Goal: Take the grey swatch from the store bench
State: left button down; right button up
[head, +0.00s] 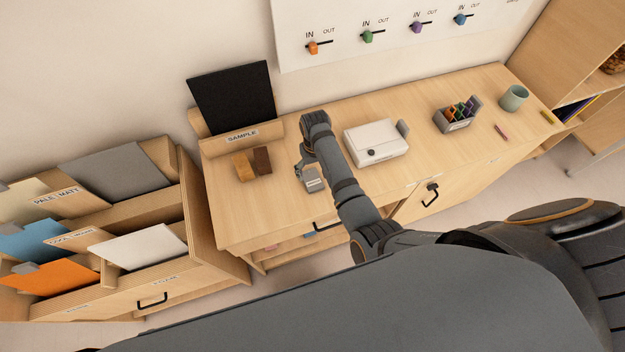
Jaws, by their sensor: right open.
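The grey swatch (115,172) is a flat grey panel leaning in the back row of the wooden swatch rack at the left, right of the label "PALE MATT". Its lower edge is hidden by the rack's front board. My right gripper (312,184) hangs over the middle bench, right of two small blocks, well to the right of the swatch. It is open, with nothing visible in it. My left gripper is out of the picture.
The wooden rack (213,225) also holds cream, blue, orange and white swatches. A black panel (232,98) stands in the "SAMPLE" holder on the middle bench (235,215). Brown blocks (262,160), a white box (375,142), a pen holder (456,124) and a mug (514,98) are there too.

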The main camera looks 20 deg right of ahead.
aim_at(313, 180)
jog(key=shift+w+a+f, duration=0.1)
jog(key=shift+w+f, duration=0.05)
jog(key=shift+f, duration=0.8)
notch_tip(313, 180, down, 5)
jog(key=b, duration=0.4)
jog(key=shift+w+a+r, duration=0.1)
jog(key=shift+r, duration=0.25)
jog(key=c, duration=1.1)
jog(key=shift+r, duration=0.1)
